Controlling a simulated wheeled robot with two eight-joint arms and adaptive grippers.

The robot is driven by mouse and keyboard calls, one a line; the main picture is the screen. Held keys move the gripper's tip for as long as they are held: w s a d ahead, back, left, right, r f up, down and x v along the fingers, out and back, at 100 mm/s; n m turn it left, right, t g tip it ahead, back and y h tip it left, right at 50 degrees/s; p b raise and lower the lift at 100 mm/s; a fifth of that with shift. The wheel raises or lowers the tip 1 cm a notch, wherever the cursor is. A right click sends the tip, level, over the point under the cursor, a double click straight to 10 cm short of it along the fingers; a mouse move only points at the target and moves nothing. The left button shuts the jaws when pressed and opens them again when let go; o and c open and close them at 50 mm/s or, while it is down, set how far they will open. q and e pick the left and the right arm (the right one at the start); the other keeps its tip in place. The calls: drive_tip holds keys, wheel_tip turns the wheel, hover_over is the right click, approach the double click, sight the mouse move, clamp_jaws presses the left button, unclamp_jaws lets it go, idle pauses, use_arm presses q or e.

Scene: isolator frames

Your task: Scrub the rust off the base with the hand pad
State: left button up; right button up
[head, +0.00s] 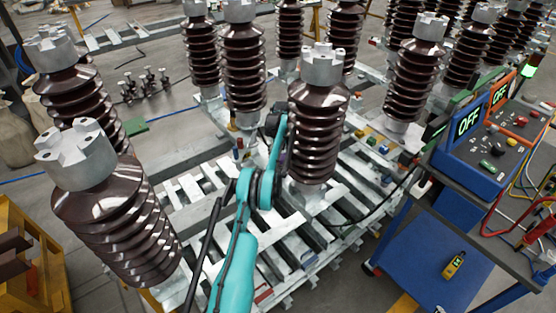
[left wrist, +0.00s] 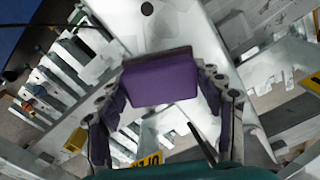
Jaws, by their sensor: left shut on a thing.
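A purple block-shaped hand pad (left wrist: 160,78) sits between the fingers of my left gripper (left wrist: 162,88), which is shut on it. Beyond the pad in the left wrist view is a pale grey metal base beam (left wrist: 205,45) with a round hole. I cannot tell whether the pad touches it. No clear rust patch shows; the pad hides part of the surface. In the head view my teal left arm reaches up beside a brown ribbed insulator (head: 318,130) on a light metal base (head: 312,200). The left fingers and pad are not clear there. My right gripper is not in view.
Large insulators (head: 120,215) stand close on the left, with more behind. A blue cart (head: 420,240) with a control panel (head: 490,140) reading OFF stands at right. A yellow stand (head: 25,255) is at lower left.

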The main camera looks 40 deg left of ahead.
use_arm(q)
drive_tip(key=shift+w+d, duration=0.15)
drive_tip(key=shift+s+f, duration=0.15)
drive_tip(key=shift+s, duration=0.1)
drive_tip(key=shift+s+b, duration=0.55)
drive_tip(key=shift+s, duration=0.2)
drive_tip(key=shift+s+a+b, duration=0.15)
drive_tip(key=shift+s+a, duration=0.2)
drive_tip(key=shift+s, duration=0.55)
drive_tip(key=shift+s+a+b, duration=0.1)
drive_tip(key=shift+s+a, duration=0.25)
drive_tip(key=shift+s, duration=0.55)
drive_tip(key=shift+s+a+b, duration=0.15)
drive_tip(key=shift+s+a, duration=0.2)
drive_tip(key=shift+s, duration=0.55)
drive_tip(key=shift+r+p, duration=0.45)
drive_tip(key=shift+r, duration=0.25)
drive_tip(key=shift+r+p, duration=1.25)
drive_tip(key=shift+r, duration=1.15)
drive_tip(key=shift+w, duration=0.1)
